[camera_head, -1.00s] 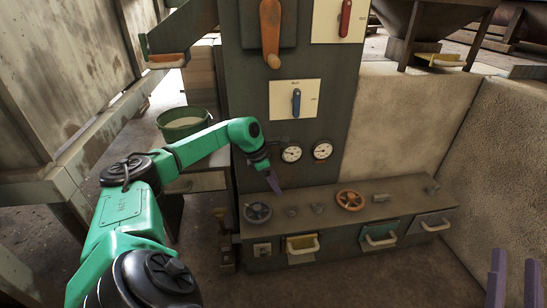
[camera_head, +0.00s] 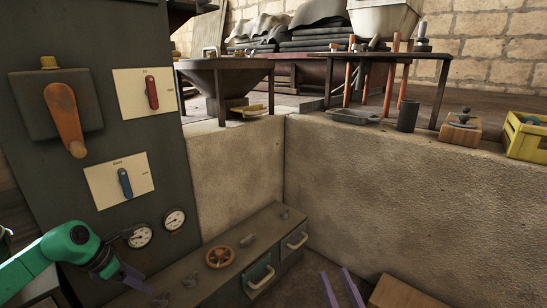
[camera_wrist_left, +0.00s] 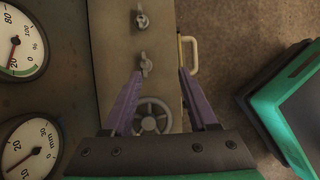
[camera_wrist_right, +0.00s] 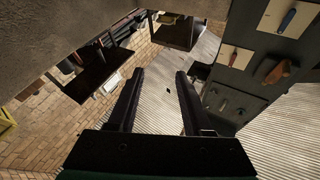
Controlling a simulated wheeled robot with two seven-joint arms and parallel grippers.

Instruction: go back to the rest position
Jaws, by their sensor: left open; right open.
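My left gripper (camera_head: 138,278) is at the lower left of the head view, in front of the dark control cabinet and above its low shelf. In the left wrist view its purple fingers (camera_wrist_left: 158,98) are apart with nothing held between them, over a grey handwheel and small valve knobs. My right gripper (camera_head: 342,292) shows only its two purple fingers at the bottom of the head view. In the right wrist view its fingers (camera_wrist_right: 156,92) are spread, with nothing between them. Most of my right arm is out of the head view.
The cabinet (camera_head: 90,140) carries an orange lever (camera_head: 66,118), a red switch (camera_head: 152,92), a blue switch (camera_head: 125,183) and two gauges. An orange handwheel (camera_head: 220,257) sits on the low shelf. A rough wall (camera_head: 400,190) stands at the right, with a yellow crate (camera_head: 526,138) on top.

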